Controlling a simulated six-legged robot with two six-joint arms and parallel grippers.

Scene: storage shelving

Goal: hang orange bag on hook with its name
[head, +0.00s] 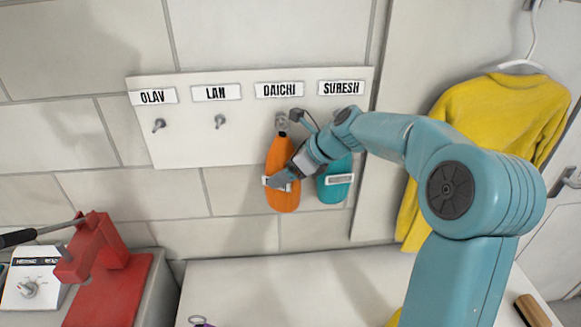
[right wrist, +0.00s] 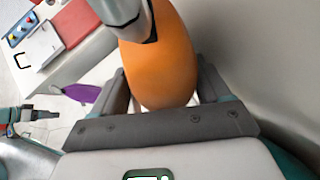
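The orange bag (head: 283,195) hangs against the wall below the DAICHI label (head: 279,90). Its top is at the hook (head: 282,124) under that label; whether its loop is over the hook is unclear. A white name tag on the bag is partly covered and unreadable. My right gripper (head: 284,179) is at the bag's middle, one dark finger in front of it. In the right wrist view the orange bag (right wrist: 165,65) lies between the fingers, which stand apart with pale gaps beside its rounded end. My left gripper (right wrist: 28,114) shows small at that view's left edge.
The OLAV hook (head: 158,125) and LAN hook (head: 219,121) are empty. A teal bag (head: 335,190) hangs close beside the orange one, below the SURESH label (head: 341,87). A yellow sweater (head: 500,115) hangs at right. A red device (head: 95,265) stands at lower left.

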